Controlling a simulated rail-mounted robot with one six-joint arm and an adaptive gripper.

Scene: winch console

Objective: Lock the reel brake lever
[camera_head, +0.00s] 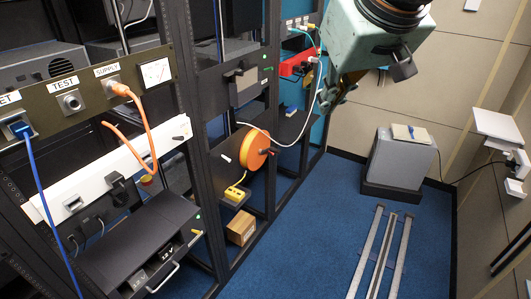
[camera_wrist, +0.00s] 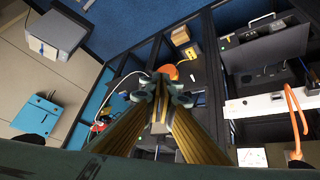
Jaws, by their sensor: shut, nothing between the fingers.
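The orange reel (camera_head: 255,149) is mounted on a dark rack panel in the head view, with a dark hub on its front. A small pale lever-like piece (camera_head: 226,158) shows on the panel just left of the reel; I cannot tell whether it is the brake lever or its position. My gripper (camera_head: 333,98) hangs in the air to the right of the reel and above it, clear of the rack. In the wrist view my gripper (camera_wrist: 161,90) is shut and empty.
A pale cable runs from above down to the reel area. An orange cable (camera_head: 152,140) and a blue cable (camera_head: 46,200) hang at the left. A yellow box (camera_head: 235,194) and a cardboard box (camera_head: 241,228) sit below the reel.

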